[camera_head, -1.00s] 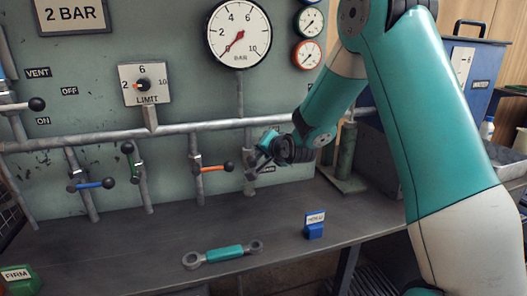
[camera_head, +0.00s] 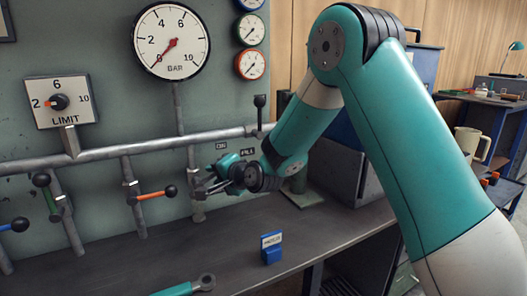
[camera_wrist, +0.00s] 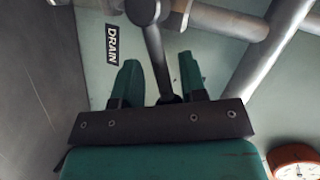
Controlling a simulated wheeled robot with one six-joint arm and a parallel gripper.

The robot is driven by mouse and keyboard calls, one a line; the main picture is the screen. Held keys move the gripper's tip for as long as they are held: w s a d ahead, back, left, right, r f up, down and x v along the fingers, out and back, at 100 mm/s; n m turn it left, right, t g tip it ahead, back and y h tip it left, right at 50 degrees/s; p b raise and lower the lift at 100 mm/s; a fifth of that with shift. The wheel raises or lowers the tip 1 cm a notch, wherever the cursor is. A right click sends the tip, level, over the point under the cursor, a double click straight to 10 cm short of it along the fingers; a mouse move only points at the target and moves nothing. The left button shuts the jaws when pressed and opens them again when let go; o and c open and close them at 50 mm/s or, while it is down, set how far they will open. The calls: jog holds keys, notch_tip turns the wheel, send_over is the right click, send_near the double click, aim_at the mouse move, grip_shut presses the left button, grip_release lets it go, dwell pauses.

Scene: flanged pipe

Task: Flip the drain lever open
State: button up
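The drain lever (camera_wrist: 154,45) is a dark bar in the wrist view. It runs down from a wide hub at the top edge to between my fingers. The white-on-black DRAIN label (camera_wrist: 112,45) is left of it. My gripper (camera_wrist: 160,84) is open, with one green finger on each side of the lever and gaps visible; its lower end is partly hidden by the gripper body. In the head view my gripper (camera_head: 205,188) is at the lower end of the right vertical pipe, where it hides the drain lever.
An orange lever (camera_head: 152,195) is close left of my gripper. A black-knobbed upright lever (camera_head: 259,112) stands above right on the horizontal pipe (camera_head: 105,154). A blue block with a white label (camera_head: 271,248) and a teal-handled wrench (camera_head: 180,289) are on the bench (camera_head: 240,225).

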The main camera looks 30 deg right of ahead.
jog(key=s+d+r+m+y+b, duration=0.1)
jog(key=s+d+b, duration=0.25)
jog(key=s, duration=0.45)
jog(key=s+d+r+m+b, duration=0.1)
jog(key=s+d+b, duration=0.25)
jog(key=s, duration=0.45)
jog(key=s+a+r+n+g+y+p, duration=0.1)
jog(key=s+a+r+n+g+p, duration=0.3)
jog(key=s+a+r+n+p, duration=0.2)
jog(key=s+a+r+n+g+y+p, duration=0.1)
jog(key=s+a+r+n+g+p, duration=0.4)
jog(key=r+p, duration=0.5)
jog(key=shift+s+a+r+n+p, duration=0.15)
jog(key=shift+s+a+n+p, duration=1.05)
jog(key=shift+p, duration=0.9)
jog(key=shift+w+d, duration=0.1)
jog(key=shift+w, duration=0.15)
